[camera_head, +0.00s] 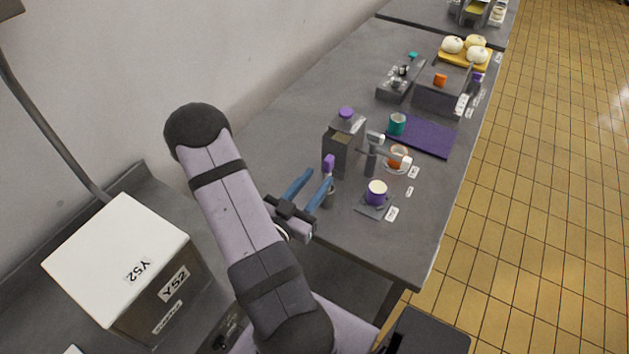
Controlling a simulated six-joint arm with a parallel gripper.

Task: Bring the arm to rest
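My gripper (317,178) has two blue fingers spread apart, with no object visible between them. It is over the left part of the grey table (290,135), in front of a dark dispenser box (341,147) with a purple cap. A small purple part (328,163) shows close to the right fingertip; I cannot tell whether they touch. My arm reaches up from the bottom of the view, bends at a dark joint at upper left, and comes back down to the gripper.
A purple cup (377,191) stands on a small mat to the right. An orange cup (399,155), a teal cup (397,123) and a purple mat (429,137) are farther back. A white-topped box (118,257) is at lower left. Tiled floor lies clear at right.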

